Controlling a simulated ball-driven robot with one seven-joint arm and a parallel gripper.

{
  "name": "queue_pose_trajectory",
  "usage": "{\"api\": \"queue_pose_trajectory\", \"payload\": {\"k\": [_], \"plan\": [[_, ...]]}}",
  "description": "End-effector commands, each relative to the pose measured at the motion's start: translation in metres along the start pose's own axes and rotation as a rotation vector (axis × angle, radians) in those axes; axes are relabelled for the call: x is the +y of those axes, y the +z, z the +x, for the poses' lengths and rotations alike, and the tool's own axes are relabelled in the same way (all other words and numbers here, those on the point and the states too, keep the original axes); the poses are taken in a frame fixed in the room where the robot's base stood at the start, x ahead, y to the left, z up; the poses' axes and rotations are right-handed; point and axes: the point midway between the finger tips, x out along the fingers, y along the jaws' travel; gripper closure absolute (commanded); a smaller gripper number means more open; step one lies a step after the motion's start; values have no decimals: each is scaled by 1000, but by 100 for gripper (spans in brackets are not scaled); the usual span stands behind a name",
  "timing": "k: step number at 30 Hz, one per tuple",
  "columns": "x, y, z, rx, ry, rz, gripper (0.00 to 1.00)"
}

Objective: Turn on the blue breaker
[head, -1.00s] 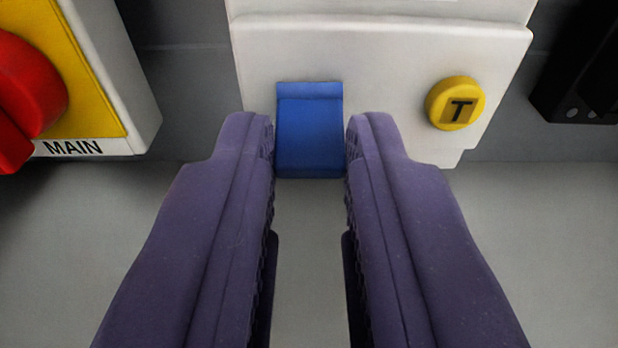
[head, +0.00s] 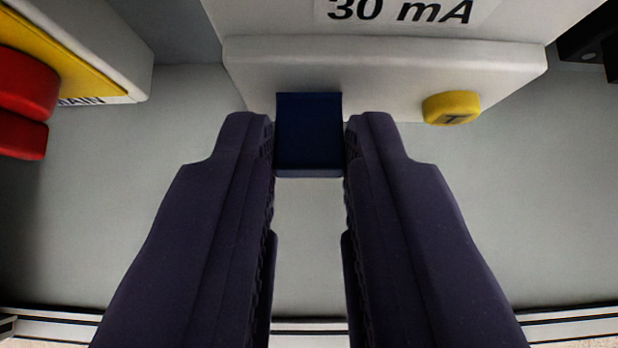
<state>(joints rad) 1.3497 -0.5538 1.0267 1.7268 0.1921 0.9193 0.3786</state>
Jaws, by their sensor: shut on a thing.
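The blue breaker toggle (head: 309,135) sits in the white breaker body (head: 400,65) in the head view. It looks dark blue and shaded, with its lower edge toward me. My gripper (head: 309,145) is shut on the toggle, with one purple finger touching each side. Whether the toggle is on or off cannot be told from any marking in view.
A yellow T button (head: 451,108) is on the breaker face, right of my gripper. A red switch (head: 25,95) on a yellow plate (head: 62,74) is at the left. A black part (head: 590,45) is at upper right. A rail (head: 572,328) runs along the bottom.

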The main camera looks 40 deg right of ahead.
Motion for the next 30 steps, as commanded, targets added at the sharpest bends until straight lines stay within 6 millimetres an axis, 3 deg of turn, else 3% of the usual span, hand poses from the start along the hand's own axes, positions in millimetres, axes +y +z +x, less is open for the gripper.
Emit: {"api": "queue_pose_trajectory", "payload": {"k": [12, 13, 15, 16, 25, 30], "plan": [[0, -2, -1, -1, -1, 0, 100], [0, -2, -1, 0, -1, 0, 72], [0, -2, 0, -1, -1, 0, 56], [0, -1, 0, -2, -1, 0, 53], [0, -1, -2, -3, -2, -1, 53], [-1, 0, -25, -1, -4, -2, 53]]}}
